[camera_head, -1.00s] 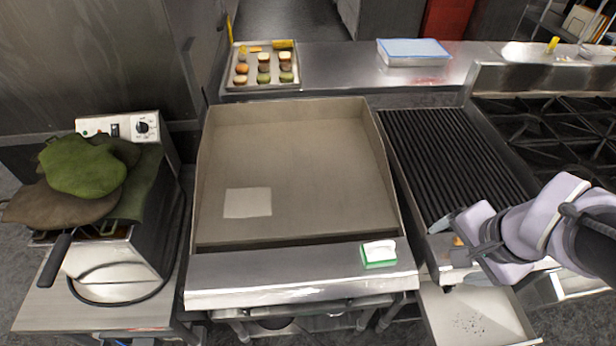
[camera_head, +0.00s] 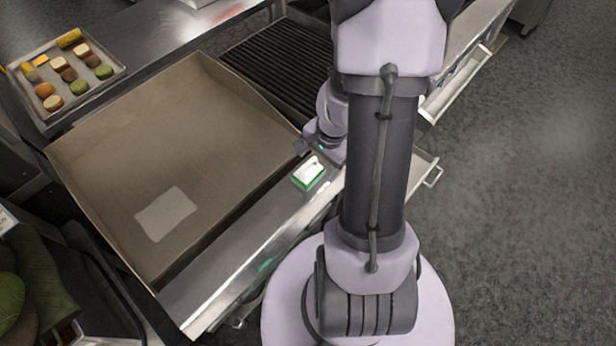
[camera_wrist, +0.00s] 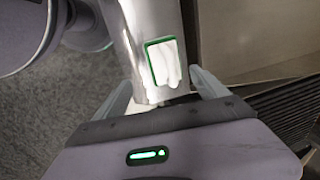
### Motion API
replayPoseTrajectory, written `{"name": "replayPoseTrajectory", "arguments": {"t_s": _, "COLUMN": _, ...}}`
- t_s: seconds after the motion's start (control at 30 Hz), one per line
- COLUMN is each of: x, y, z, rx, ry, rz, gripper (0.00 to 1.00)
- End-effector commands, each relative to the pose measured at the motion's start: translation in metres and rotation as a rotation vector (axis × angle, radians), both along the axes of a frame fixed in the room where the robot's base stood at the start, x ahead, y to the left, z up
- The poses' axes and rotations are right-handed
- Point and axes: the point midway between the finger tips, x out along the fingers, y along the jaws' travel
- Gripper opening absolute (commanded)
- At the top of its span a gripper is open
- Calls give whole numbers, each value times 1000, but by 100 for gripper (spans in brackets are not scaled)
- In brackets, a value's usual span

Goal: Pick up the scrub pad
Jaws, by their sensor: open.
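The scrub pad (camera_head: 309,172) is a small green block with a white top. It lies on the steel front ledge of the griddle, near the ledge's right end. In the wrist view the scrub pad (camera_wrist: 163,62) shows its green rim and white top, ahead of and between the two fingers. My gripper (camera_wrist: 164,85) is open and empty. In the head view my gripper (camera_head: 306,146) is close beside the pad, on its far side, and partly hidden by my arm. I cannot tell its height above the ledge.
The griddle (camera_head: 130,130) has a flat tan plate with raised walls and a pale square (camera_head: 167,213) on it. A ribbed grill (camera_head: 285,55) lies beyond it. Open floor lies right.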

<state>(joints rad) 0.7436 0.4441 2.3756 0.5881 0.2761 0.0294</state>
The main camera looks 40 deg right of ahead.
Motion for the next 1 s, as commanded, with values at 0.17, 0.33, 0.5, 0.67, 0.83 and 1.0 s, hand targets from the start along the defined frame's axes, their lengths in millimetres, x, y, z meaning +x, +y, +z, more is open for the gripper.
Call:
{"name": "replayPoseTrajectory", "arguments": {"t_s": 0.17, "x": 11, "y": 3, "z": -30, "rx": 1, "ry": 0, "rz": 1, "gripper": 83}}
{"name": "replayPoseTrajectory", "arguments": {"t_s": 0.33, "x": 18, "y": 4, "z": -54, "rx": 0, "ry": 0, "rz": 0, "gripper": 83}}
{"name": "replayPoseTrajectory", "arguments": {"t_s": 0.5, "x": 19, "y": 4, "z": -52, "rx": 0, "ry": -1, "rz": 1, "gripper": 83}}
{"name": "replayPoseTrajectory", "arguments": {"t_s": 0.67, "x": 19, "y": 4, "z": -52, "rx": 0, "ry": -1, "rz": 1, "gripper": 63}}
{"name": "replayPoseTrajectory", "arguments": {"t_s": 0.83, "x": 19, "y": 4, "z": -52, "rx": 0, "ry": -1, "rz": 1, "gripper": 30}}
{"name": "replayPoseTrajectory", "arguments": {"t_s": 1.0, "x": 19, "y": 4, "z": -52, "rx": 0, "ry": -1, "rz": 1, "gripper": 14}}
